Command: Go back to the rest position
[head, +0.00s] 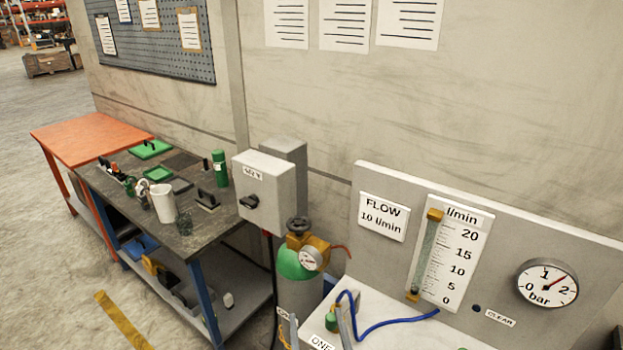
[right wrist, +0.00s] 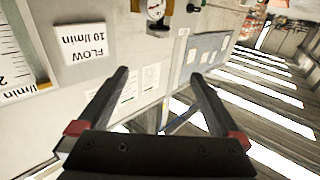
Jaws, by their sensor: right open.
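My right gripper (right wrist: 160,76) shows in the right wrist view, its two dark fingers spread apart with nothing between them. Behind the fingers are the wall and posted sheets, apart from the gripper. The wrist picture is upside down: the FLOW 10 l/min sign (right wrist: 85,45) is inverted at the left. I cannot clearly make out either gripper in the head view. My left gripper is in neither view.
The flow panel (head: 590,255) with its dial gauge (head: 547,283) stands at the right, above a white bench top (head: 375,295). A green-topped gas cylinder (head: 298,285), a switch box (head: 264,190) and a cluttered dark workbench (head: 150,215) stand further left. Open floor lies at far left.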

